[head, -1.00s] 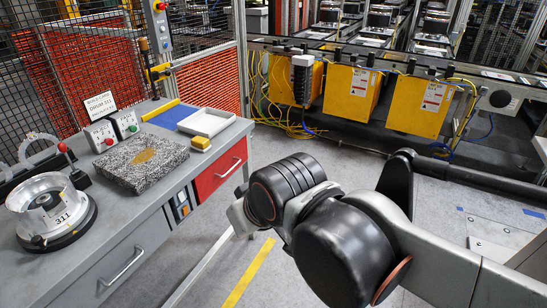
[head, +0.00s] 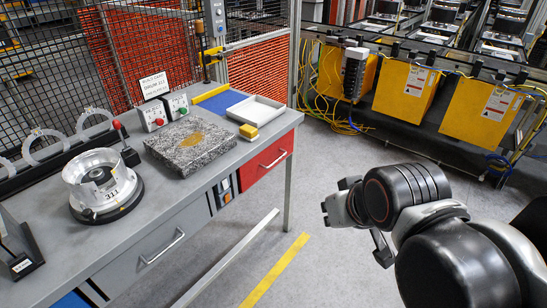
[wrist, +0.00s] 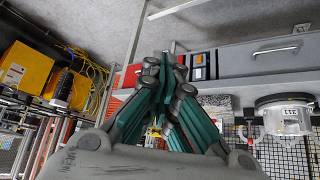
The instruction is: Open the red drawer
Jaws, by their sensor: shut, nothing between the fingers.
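The red drawer (head: 266,172) is at the right end of the grey workbench, under its top, and looks closed. Its pale bar handle (head: 273,160) runs across the front. My gripper (head: 328,208) is in front of the bench, to the right of the drawer and apart from it. In the wrist view my gripper (wrist: 167,62) has its green fingers shut with nothing between them. Part of the red drawer (wrist: 130,76) shows there just left of the fingers, which hide some of it.
A grey drawer (head: 150,250) with a bar handle is left of the red one. Yellow boxes (head: 405,92) stand behind. Floor between is clear.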

